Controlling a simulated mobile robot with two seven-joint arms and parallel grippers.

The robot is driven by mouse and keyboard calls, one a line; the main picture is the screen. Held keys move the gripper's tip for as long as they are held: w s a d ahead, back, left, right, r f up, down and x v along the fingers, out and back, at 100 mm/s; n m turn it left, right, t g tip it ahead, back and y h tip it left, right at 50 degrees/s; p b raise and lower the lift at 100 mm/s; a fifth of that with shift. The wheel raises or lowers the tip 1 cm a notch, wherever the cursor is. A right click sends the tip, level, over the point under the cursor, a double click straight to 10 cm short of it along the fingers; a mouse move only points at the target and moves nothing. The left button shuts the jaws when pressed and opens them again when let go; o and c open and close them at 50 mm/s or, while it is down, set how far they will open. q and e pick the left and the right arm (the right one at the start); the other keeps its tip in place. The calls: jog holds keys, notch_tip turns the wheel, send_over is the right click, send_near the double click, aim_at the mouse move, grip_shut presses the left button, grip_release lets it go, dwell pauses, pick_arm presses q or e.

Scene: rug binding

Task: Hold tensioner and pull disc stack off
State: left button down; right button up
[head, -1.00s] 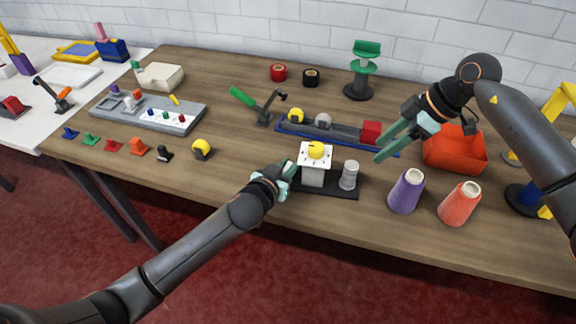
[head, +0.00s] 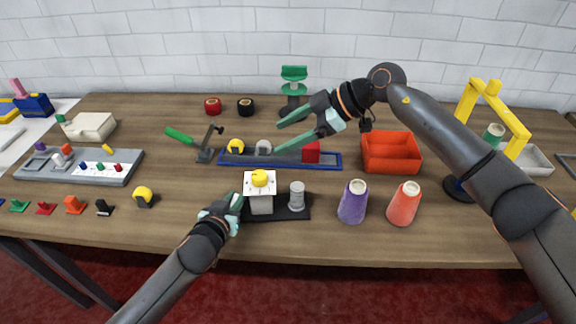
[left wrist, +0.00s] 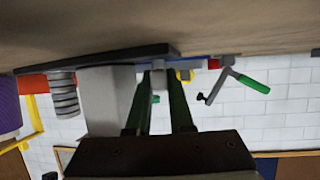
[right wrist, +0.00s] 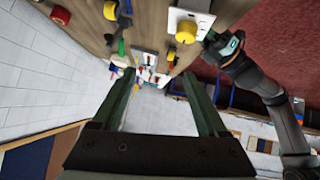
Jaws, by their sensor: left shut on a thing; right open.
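The tensioner is a pale grey block (head: 261,205) with a white top plate and a yellow knob (head: 260,178), standing on a black base (head: 286,213). The grey ribbed disc stack (head: 297,196) stands upright at the right end of that base. In the left wrist view the stack (left wrist: 64,94) shows beside the tensioner block (left wrist: 105,100). My left gripper (head: 238,201) is shut at the tensioner's left side; the exact contact is hard to see. My right gripper (head: 279,137) is open and empty, above the blue tray behind the tensioner.
The blue tray (head: 232,160) lies behind the tensioner, with a red block (head: 311,152) in it. A purple cone (head: 353,202) and an orange cone (head: 403,204) stand right of the stack. An orange bin (head: 391,153) is behind them. A green-handled lever (head: 190,140) stands left.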

jog(key=w+a+r+m+t+y, duration=0.1)
jog(key=w+a+r+t+y, duration=0.25)
jog(key=r, duration=0.45)
jog(key=w+a+r+m+t+y, duration=0.1)
jog(key=w+a+r+t+y, duration=0.2)
jog(key=r, duration=0.6)
jog(key=w+d+r+m+t+h, duration=0.2)
jog(key=w+d+m+t+h, duration=0.8)
jog(key=m, duration=0.4)
jog(key=n+g+h, duration=0.1)
jog(key=g+h, duration=0.5)
jog(key=g, duration=1.1)
send_over(298, 187)
jog(key=f, duration=1.6)
jog(key=s+f, duration=0.1)
jog(key=f, duration=0.7)
jog(key=shift+d, duration=0.1)
jog(key=shift+f, duration=0.25)
jog(key=f, duration=0.7)
jog(key=w+f, duration=0.1)
jog(key=f, duration=0.3)
jog(key=shift+w+a+f, duration=0.1)
jog(key=shift+a+f, duration=0.05)
jog(key=shift+a, duration=0.05)
